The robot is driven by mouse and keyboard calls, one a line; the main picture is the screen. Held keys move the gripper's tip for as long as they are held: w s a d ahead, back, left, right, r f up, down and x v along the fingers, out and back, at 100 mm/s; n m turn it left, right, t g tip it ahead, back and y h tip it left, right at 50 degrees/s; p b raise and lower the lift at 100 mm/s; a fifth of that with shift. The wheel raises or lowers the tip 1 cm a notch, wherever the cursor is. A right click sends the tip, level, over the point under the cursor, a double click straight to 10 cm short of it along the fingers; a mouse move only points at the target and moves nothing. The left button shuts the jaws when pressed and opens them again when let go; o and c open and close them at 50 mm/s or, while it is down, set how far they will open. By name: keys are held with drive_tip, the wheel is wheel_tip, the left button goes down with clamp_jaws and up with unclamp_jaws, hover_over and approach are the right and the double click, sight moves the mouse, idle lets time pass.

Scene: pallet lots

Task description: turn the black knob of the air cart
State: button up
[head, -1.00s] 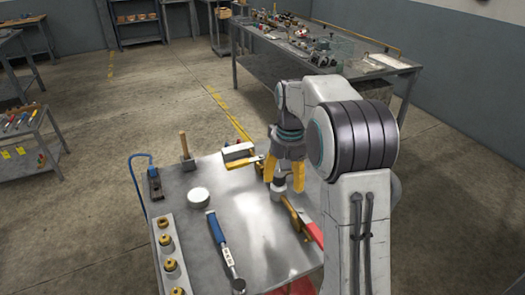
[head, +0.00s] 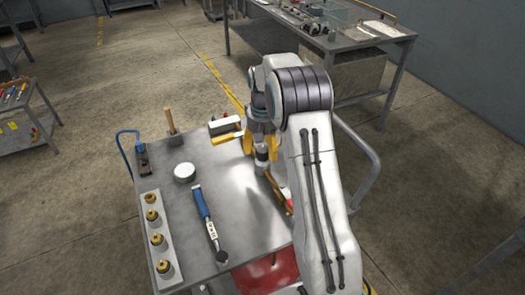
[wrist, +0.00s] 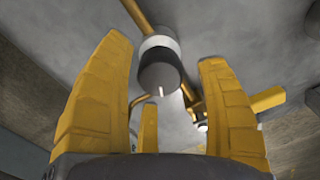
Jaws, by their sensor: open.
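The black knob (wrist: 160,72) has a white pointer mark on its face and a pale collar behind it on a brass pipe (wrist: 136,14). In the wrist view it sits between the two yellow fingers, with visible space on both sides. My gripper (head: 261,147) is open and points down at the knob, which also shows in the head view (head: 262,156) just below the fingertips. No contact shows. The air cart (head: 235,170) has a grey metal top. The arm hides part of its right side.
A workbench (head: 335,40) stands behind.

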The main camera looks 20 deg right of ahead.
sight(263, 149)
drive_tip(key=shift+f, duration=0.65)
drive_tip(key=shift+c, duration=0.3)
drive_tip(key=c, duration=1.1)
drive_tip(key=shift+m, duration=0.6)
drive_tip(key=shift+c, duration=0.2)
drive_tip(key=o, duration=1.2)
wheel_tip(263, 149, up, 12)
